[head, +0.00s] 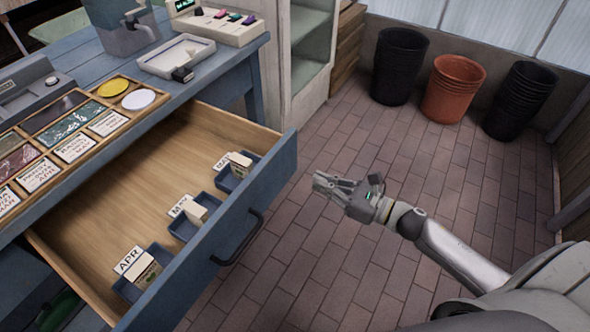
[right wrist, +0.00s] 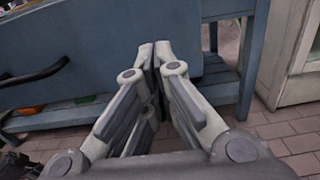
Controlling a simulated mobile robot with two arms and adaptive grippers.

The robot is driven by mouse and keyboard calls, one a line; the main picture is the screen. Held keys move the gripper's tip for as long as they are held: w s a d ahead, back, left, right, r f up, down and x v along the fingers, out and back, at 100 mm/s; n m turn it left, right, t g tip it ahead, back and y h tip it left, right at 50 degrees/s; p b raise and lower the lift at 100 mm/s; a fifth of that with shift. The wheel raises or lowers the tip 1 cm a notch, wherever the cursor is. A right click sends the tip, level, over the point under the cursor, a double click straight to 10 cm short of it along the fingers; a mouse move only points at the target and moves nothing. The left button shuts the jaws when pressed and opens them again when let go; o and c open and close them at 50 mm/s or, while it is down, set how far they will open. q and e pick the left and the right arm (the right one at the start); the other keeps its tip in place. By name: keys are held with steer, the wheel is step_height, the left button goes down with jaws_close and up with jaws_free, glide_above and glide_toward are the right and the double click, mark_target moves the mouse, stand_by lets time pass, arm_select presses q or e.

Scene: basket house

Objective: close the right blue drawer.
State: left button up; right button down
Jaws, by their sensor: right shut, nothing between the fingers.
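The blue drawer (head: 245,222) is pulled far out from the blue table, its wooden inside showing. Its front has a dark handle (head: 240,241). In the right wrist view the drawer front (right wrist: 80,45) fills the upper left, with the handle (right wrist: 35,75) at the left edge. My right gripper (head: 317,183) is shut and empty. In the head view it appears to the right of the drawer front's far end. In the right wrist view its fingertips (right wrist: 155,50) overlap the front's right part; contact cannot be told. My left gripper is not in view.
Small blue trays with month cards (head: 130,287) lie inside the drawer. The blue tabletop (head: 225,60) holds a wooden card tray, a white tray and a device. Plant pots (head: 452,88) stand at the back wall. The brick floor (head: 400,160) right of the drawer is clear.

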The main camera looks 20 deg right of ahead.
mark_target(286, 166)
steer(key=x, duration=0.6)
steer(key=shift+w, duration=0.1)
steer(key=shift+x, duration=0.85)
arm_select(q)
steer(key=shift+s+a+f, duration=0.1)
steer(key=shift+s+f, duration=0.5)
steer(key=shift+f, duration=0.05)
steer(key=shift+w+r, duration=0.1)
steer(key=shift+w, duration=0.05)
arm_select(e)
steer(key=shift+a, duration=0.15)
